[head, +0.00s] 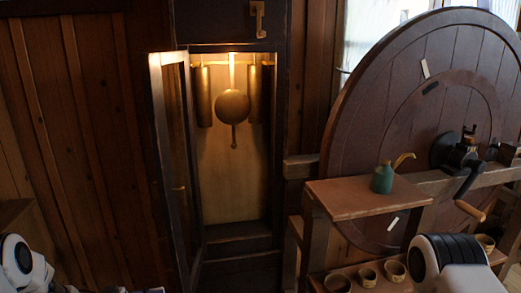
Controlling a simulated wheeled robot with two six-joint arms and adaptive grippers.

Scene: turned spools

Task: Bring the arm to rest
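My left arm (22,262) shows at the bottom left corner as a white and black joint. Small pale and dark parts at the bottom edge, right of it, are too cut off to identify. My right arm (450,262) shows at the bottom right as a white link with a black ribbed joint, in front of the lower shelf. Neither gripper's fingers can be made out, so I see nothing held.
A tall clock case (236,245) stands open, its glazed door (172,130) swung left. Inside hang a round pendulum (232,106) and brass weights. At right are a large wooden wheel (385,110), a crank (470,185), a green oil can (383,178) on a shelf (345,203), and several small bowls (367,277).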

